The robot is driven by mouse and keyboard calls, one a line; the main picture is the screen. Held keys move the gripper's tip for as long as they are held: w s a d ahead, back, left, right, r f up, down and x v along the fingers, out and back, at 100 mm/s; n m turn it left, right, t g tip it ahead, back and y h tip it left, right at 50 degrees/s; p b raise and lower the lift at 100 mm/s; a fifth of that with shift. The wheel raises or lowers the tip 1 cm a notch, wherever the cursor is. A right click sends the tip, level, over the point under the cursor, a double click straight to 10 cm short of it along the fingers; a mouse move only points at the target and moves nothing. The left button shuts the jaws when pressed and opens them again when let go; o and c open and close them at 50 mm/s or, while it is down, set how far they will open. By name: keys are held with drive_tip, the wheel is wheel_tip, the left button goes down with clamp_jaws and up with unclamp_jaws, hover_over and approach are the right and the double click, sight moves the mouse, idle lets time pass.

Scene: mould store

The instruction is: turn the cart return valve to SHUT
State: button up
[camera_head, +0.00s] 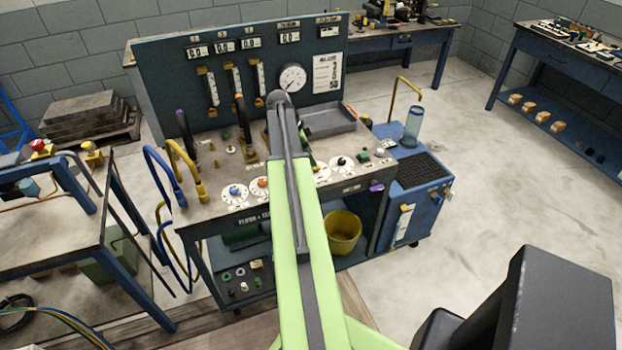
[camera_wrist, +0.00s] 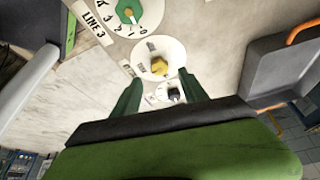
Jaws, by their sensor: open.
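My gripper shows in the wrist view (camera_wrist: 160,78) with its two green fingers apart and nothing between them. A yellow knob on a round white plate (camera_wrist: 178,50) lies just beyond the fingertips, roughly centred between them. Small labels sit on that plate, too blurred to read, so I cannot tell for sure that this is the cart return valve or how it is set. A green knob (camera_wrist: 129,12) with a numbered dial, beside a LINE 3 label, is above it. A small black knob (camera_wrist: 174,95) shows between the fingers.
The bench panel (camera_head: 262,90) carries flow tubes and a round gauge (camera_head: 292,78). A blue knob (camera_head: 234,190) and an orange knob (camera_head: 262,183) are left of my arm. A grey tray (camera_head: 328,122) stands behind the knobs. A blue cart (camera_head: 412,205) stands at the right.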

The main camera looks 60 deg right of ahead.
sight(316, 168)
drive_tip(key=b+x, duration=0.3)
drive_tip(key=x, duration=0.2)
drive_tip(key=shift+f, duration=0.15)
